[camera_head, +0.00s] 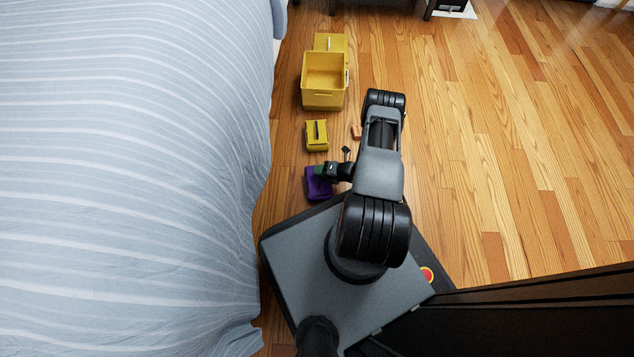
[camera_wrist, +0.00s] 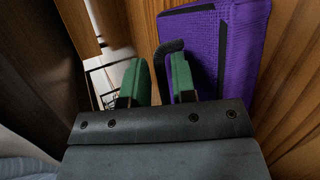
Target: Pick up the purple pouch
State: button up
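The purple pouch (camera_head: 317,187) lies on the wooden floor beside the bed, just in front of my base. In the wrist view the pouch (camera_wrist: 218,35) fills the upper right, with a black strip and a black strap loop (camera_wrist: 161,60) at its left edge. My gripper (camera_head: 321,171) is low, at the pouch's upper edge in the head view. In the wrist view my gripper (camera_wrist: 160,82) has its green fingers apart. The right finger overlaps the pouch's left edge, and part of the strap loop shows between the fingers. I cannot tell whether they touch it.
A yellow case (camera_head: 316,136) and an open yellow bin (camera_head: 324,98) stand farther up the floor. A small orange item (camera_head: 356,132) and a small black item (camera_head: 346,151) lie near my arm. The bed (camera_head: 130,170) borders the left. The floor (camera_head: 510,140) at right is clear.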

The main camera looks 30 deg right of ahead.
jog(key=shift+d, duration=0.1)
grip_shut()
dwell(0.4)
